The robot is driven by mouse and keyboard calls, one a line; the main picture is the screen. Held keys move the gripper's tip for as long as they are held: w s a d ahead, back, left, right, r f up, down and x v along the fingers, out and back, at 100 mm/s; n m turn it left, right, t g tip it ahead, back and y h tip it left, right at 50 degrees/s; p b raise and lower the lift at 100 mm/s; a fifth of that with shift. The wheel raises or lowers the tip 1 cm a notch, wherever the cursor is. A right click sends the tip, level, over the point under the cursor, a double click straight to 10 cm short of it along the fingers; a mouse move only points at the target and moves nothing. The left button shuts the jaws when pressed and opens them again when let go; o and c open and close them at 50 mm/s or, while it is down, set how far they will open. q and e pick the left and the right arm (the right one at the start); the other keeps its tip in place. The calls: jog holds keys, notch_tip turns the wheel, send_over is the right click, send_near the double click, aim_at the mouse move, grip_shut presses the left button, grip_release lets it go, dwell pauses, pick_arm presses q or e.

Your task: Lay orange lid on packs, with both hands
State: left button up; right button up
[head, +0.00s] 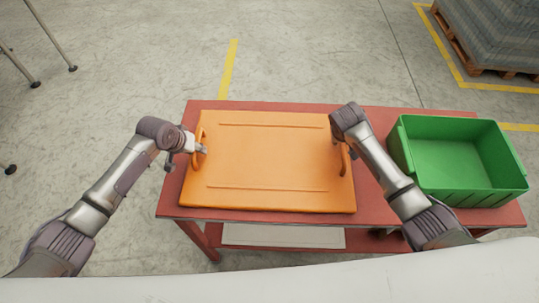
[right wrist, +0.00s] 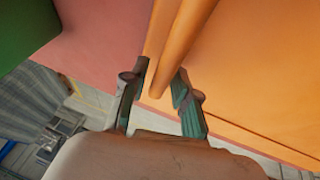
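The orange lid (head: 265,160) is a flat rectangular panel with a loop handle at each short end. It lies level over the red table; whether it rests on the table or on something under it cannot be told. No packs are visible. My left gripper (head: 199,150) is at the left handle, with a finger across it; its grip is too small to make out. My right gripper (right wrist: 161,80) has one finger on each side of the right handle (right wrist: 178,45), close against it. In the head view my right wrist hides those fingers.
A green open crate (head: 462,196) stands empty on the right end of the red table (head: 285,105). A lower shelf (head: 283,236) shows beneath the table. A loaded pallet (head: 495,70) stands on the floor at the far right. The floor behind the table is clear.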

pick_arm(q)
grip_shut()
pick_arm(e)
grip_shut()
pick_arm(q)
jog(key=shift+w+r, duration=0.1)
pick_arm(e)
jog(key=shift+w+r, duration=0.1)
